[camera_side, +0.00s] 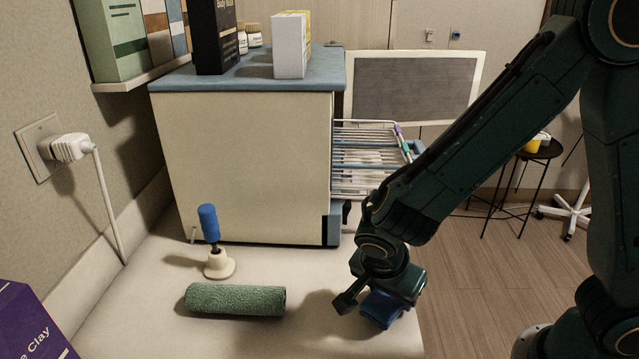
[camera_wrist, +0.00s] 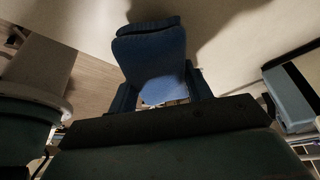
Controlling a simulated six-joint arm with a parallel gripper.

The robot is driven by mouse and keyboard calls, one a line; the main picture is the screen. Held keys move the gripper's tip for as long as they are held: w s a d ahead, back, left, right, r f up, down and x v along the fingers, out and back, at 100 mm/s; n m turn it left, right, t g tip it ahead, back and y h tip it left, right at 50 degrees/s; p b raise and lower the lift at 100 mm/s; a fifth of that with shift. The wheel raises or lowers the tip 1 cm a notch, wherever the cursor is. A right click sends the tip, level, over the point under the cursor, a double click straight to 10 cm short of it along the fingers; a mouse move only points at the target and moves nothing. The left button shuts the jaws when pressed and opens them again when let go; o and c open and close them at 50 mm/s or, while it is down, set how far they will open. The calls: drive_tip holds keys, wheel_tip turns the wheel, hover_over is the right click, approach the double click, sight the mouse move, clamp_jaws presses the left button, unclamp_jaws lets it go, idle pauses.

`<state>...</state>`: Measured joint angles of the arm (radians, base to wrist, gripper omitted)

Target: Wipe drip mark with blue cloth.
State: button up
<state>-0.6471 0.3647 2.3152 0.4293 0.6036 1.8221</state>
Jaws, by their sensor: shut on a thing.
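The blue cloth (camera_side: 383,309) is folded or bunched and hangs under my gripper (camera_side: 366,300) near the right edge of the pale tabletop in the side view. In the wrist view the cloth (camera_wrist: 152,55) sits between the fingers of my gripper (camera_wrist: 160,92), which is shut on it. The cloth is low over the tabletop; I cannot tell whether it touches. I cannot make out the drip mark in either view; my gripper and the cloth hide part of the surface.
A rolled green towel (camera_side: 235,300) lies left of my gripper. A blue-handled tool (camera_side: 209,224) stands in a cream holder (camera_side: 219,264). A cream cabinet (camera_side: 250,165) stands behind, with a wire rack (camera_side: 365,165) at its right. A purple box (camera_side: 30,325) is front left.

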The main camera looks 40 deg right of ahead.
drive_tip(key=shift+f, duration=0.65)
idle(1.3)
drive_tip(key=shift+w+d, duration=0.1)
drive_tip(key=shift+w+d, duration=1.5)
drive_tip(key=shift+w+d, duration=1.55)
drive_tip(key=shift+w+d, duration=0.1)
drive_tip(key=shift+w+d, duration=1.5)
drive_tip(key=shift+s+a, duration=0.1)
